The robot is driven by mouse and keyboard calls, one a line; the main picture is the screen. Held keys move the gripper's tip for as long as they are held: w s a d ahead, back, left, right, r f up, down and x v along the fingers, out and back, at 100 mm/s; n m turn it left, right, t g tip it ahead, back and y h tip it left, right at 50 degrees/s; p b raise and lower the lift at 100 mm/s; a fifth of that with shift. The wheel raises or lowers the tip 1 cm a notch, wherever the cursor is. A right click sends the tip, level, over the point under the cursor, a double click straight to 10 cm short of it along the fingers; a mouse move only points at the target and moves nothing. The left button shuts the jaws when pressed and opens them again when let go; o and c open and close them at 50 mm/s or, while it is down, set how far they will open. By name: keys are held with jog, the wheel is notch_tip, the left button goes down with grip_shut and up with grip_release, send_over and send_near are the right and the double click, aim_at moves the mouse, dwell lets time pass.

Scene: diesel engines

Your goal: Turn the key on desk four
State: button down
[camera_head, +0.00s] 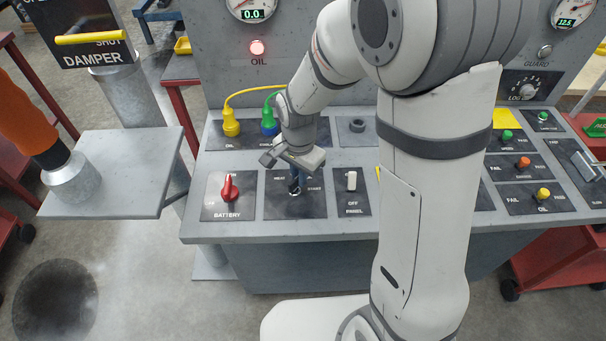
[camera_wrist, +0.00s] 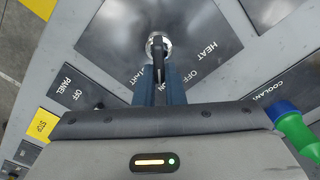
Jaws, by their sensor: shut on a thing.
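The key (camera_wrist: 158,62) sits in a round silver switch on a dark plate marked HEAT, OFF and START, on the grey desk. In the wrist view its dark grip stands at the ends of my gripper's blue fingers. My gripper (camera_head: 296,186) is shut on the key from above in the head view. The key's shaft is mostly hidden by the fingers there, and the silver collar shows just below. The key plate (camera_head: 283,208) lies between the BATTERY plate and the PANEL plate. The word OFF lies right of the fingers in the wrist view, START to the left.
A red BATTERY knob (camera_head: 229,188) stands left of the key and a white PANEL switch (camera_head: 351,181) right of it. Yellow OIL (camera_head: 231,122) and green-blue (camera_head: 269,121) plugs with cables stand behind.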

jog(key=shift+s+a+f, duration=0.15)
jog(key=shift+s+a, duration=0.05)
jog(key=shift+s, duration=0.05)
jog(key=shift+n, duration=0.4)
jog(key=shift+a+n+b, duration=0.1)
jog(key=shift+n+b, duration=0.35)
jog(key=shift+n, duration=0.45)
jog(key=shift+w+a+n+b, duration=0.1)
jog(key=shift+n+b, duration=0.1)
jog(key=shift+n, duration=0.65)
jog(key=shift+s+a+n+b, duration=0.1)
jog(key=shift+n+b, duration=0.15)
jog(key=shift+n, duration=0.65)
jog(key=shift+w+a+n+b, duration=0.1)
jog(key=shift+n+b, duration=0.1)
jog(key=shift+n, duration=0.65)
jog(key=c, duration=1.5)
grip_release()
notch_tip(320, 180, up, 8)
